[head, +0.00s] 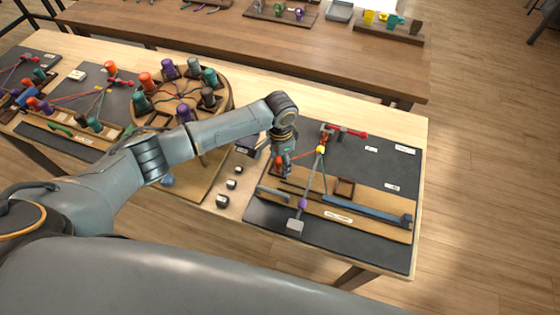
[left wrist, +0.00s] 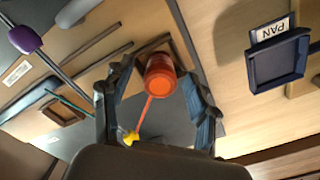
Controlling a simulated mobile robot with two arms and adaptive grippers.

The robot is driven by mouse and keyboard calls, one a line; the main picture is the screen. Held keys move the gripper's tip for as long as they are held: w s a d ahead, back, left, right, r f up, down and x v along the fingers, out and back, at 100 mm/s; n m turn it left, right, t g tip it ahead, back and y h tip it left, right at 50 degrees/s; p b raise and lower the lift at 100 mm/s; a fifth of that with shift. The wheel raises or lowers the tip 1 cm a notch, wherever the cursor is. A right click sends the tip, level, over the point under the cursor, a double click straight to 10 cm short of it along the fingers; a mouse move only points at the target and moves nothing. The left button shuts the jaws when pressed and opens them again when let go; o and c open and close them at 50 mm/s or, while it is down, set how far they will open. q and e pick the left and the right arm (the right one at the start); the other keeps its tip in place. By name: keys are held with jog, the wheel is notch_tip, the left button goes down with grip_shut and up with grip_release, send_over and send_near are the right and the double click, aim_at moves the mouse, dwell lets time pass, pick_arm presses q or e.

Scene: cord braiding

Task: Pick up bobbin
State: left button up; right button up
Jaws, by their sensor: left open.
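An orange bobbin (left wrist: 160,75) shows between my left gripper's fingers (left wrist: 157,105) in the left wrist view. A red-orange cord runs from it to a yellow piece (left wrist: 127,137). In the head view my left gripper (head: 284,168) points down at the left side of the right-hand dark board, and the bobbin (head: 279,161) is partly hidden beside it. The fingers are open on both sides of the bobbin; contact is not visible. A purple bobbin (head: 302,203) lies on the same board on a grey cord. My right gripper is not in view.
A round braiding stand (head: 222,101) with several coloured bobbins stands left of the gripper. A dark tray labelled PAN (left wrist: 272,63) is beside the board. A blue bar (head: 365,211) lies on the board.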

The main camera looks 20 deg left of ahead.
pick_arm(q)
jog(key=shift+f, duration=0.2)
grip_shut()
jog(key=shift+r, duration=0.15)
